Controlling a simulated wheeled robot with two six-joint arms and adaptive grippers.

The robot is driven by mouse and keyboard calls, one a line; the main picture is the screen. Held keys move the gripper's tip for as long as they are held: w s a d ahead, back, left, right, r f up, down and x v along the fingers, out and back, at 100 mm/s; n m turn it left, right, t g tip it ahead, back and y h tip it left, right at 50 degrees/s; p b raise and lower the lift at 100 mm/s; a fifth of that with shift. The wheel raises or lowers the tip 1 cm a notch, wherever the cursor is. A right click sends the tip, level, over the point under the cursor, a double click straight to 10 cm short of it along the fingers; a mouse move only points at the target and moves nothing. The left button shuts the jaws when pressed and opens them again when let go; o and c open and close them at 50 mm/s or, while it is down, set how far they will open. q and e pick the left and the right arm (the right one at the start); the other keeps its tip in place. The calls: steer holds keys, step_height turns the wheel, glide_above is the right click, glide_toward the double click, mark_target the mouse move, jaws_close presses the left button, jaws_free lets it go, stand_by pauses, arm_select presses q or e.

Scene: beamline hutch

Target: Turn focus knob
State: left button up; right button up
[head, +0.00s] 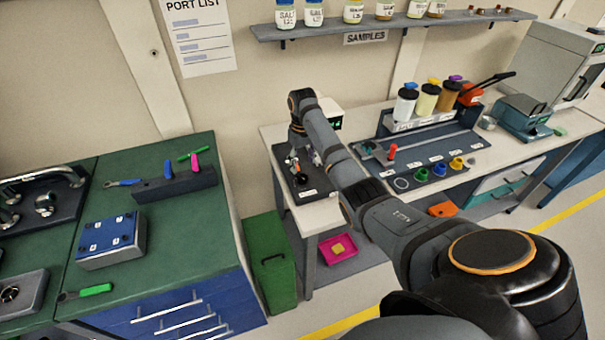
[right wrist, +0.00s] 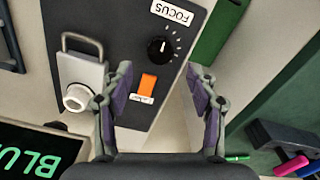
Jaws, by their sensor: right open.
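The focus knob (right wrist: 158,48) is a small black dial with a white pointer and a ring of white dots, on a dark panel (right wrist: 105,22) beside a white FOCUS label (right wrist: 172,12). My right gripper (right wrist: 160,78) is open and empty. Its purple-padded fingers stand apart, with the knob ahead of the gap between them, not touched. My left gripper is out of view.
An orange switch (right wrist: 148,83) sits near the knob. A metal-handled device with a white cylinder (right wrist: 78,97) stands close by the left finger. A screen with green letters (right wrist: 35,155) is at lower left. A green cabinet (head: 268,262) stands beside the bench.

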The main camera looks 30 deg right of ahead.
mark_target(303, 177)
step_height(303, 177, down, 6)
steer(key=shift+f+p, duration=0.2)
steer(key=shift+p, duration=0.1)
steer(key=c, duration=1.1)
